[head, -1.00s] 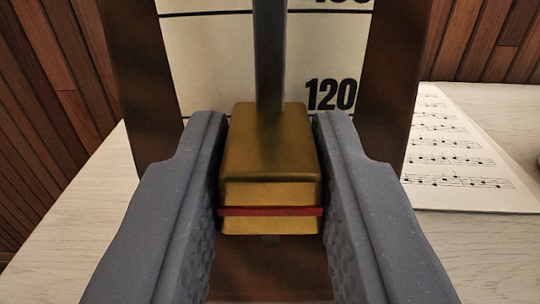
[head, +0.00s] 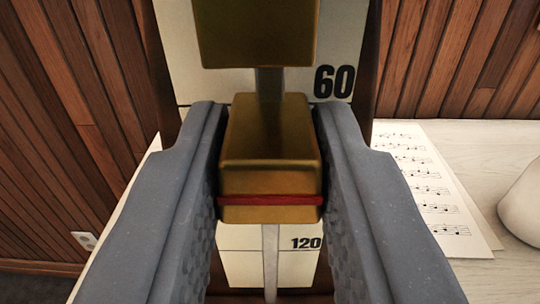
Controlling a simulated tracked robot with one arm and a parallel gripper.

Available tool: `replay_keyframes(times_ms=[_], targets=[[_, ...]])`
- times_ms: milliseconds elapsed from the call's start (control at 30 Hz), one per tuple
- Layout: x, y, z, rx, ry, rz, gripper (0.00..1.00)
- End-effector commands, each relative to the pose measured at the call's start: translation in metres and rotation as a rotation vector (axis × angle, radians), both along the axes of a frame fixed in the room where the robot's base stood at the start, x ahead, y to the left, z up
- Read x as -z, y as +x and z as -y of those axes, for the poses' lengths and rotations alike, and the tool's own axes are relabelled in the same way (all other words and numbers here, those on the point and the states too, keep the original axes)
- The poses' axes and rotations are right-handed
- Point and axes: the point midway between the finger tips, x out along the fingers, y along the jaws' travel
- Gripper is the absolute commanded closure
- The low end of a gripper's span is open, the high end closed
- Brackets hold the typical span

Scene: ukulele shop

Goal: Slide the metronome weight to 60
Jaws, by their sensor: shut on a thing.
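The metronome weight (head: 270,150) is a brass block with a red line across its lower front. My gripper (head: 268,175) is shut on it, one grey finger on each side. It sits on the metal rod (head: 271,260), which shows above and below it. The cream scale plate (head: 195,55) behind carries a 60 mark (head: 333,82) and, lower down, a 120 mark (head: 306,243). In the picture the red line lies below the 60 and above the 120. The weight and fingers hide the scale between. A second brass block (head: 257,30) is on the rod above, apart from the weight.
Sheet music (head: 430,190) lies on the pale tabletop (head: 490,150) at right. A white rounded object (head: 522,205) is at the right edge. Wood panelling (head: 60,90) stands behind, with a wall socket (head: 85,240) low at left.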

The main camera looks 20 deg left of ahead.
Motion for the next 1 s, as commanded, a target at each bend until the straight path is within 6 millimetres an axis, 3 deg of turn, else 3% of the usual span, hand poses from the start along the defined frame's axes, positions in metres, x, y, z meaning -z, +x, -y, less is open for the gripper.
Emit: replay_keyframes(times_ms=[300, 333, 400, 767, 1000], targets=[[-0.001, 0.0, 0.0, -0.001, -0.001, -0.002, 1.0], [-0.001, 0.0, 0.0, -0.001, -0.001, -0.002, 0.73], [-0.001, 0.0, 0.0, -0.001, -0.001, -0.002, 0.54], [-0.001, -0.003, 0.001, 0.001, -0.001, -0.002, 0.54], [-0.001, -0.035, 0.015, 0.005, -0.001, -0.004, 0.54]])
